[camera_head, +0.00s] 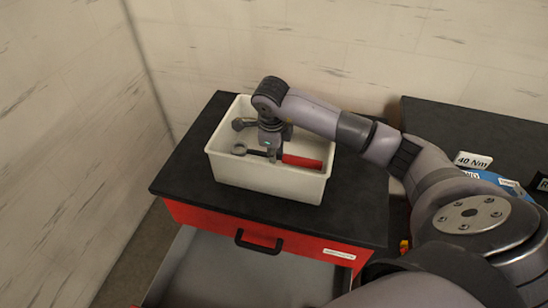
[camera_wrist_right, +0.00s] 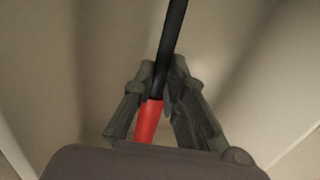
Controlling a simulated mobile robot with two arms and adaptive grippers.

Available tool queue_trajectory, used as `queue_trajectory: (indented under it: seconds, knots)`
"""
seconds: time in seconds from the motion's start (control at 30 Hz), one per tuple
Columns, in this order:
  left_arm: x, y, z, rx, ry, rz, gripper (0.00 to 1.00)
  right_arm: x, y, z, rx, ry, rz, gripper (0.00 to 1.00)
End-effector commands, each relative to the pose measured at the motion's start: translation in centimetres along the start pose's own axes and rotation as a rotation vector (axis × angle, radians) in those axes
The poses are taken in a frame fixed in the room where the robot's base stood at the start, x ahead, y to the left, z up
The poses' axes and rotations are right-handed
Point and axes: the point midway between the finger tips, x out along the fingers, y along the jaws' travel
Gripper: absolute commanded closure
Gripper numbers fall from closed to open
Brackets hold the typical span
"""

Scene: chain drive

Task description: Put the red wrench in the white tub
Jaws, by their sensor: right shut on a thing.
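The white tub (camera_head: 265,180) stands on the dark top of a red cabinet. My right gripper (camera_head: 272,156) reaches down over the tub's opening. It is shut on the red wrench (camera_head: 303,162), around the dark shaft close to the red handle. The wrench lies crosswise within the tub's outline, its grey head to the left and its red handle to the right. How high it is above the tub floor I cannot tell. In the right wrist view the fingers (camera_wrist_right: 155,100) close on the wrench, its black shaft (camera_wrist_right: 173,40) running up. My left gripper is not in view.
Another grey tool head (camera_head: 241,124) shows in the tub, behind the wrench. An open drawer (camera_head: 210,270) juts out below the cabinet top. A second dark surface (camera_head: 480,120) with a "40 Nm" label (camera_head: 473,160) and a blue object lies at the right. Walls stand behind and left.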

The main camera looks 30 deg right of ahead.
Motion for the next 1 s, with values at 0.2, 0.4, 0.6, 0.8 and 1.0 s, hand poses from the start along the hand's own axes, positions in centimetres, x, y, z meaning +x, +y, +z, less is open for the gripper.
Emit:
queue_trajectory:
  seconds: [0.2, 0.4, 0.6, 0.8, 1.0]
  knots:
    - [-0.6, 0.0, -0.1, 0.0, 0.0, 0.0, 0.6, 2.6, 0.5, -0.1, 0.0, 0.001, 0.0, 1.0]
    - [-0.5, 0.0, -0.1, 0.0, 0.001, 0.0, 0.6, 2.8, 0.5, 0.0, 0.0, -0.001, -0.001, 1.0]
    - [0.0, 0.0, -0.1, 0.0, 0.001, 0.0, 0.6, 3.2, 0.6, -0.1, 0.0, -0.001, -0.002, 1.0]
    - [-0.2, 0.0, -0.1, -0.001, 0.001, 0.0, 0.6, 3.1, 0.6, -0.1, 0.0, 0.001, 0.0, 0.74]
    - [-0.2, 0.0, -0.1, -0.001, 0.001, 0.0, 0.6, 3.1, 0.6, -0.1, 0.0, 0.001, 0.0, 0.67]
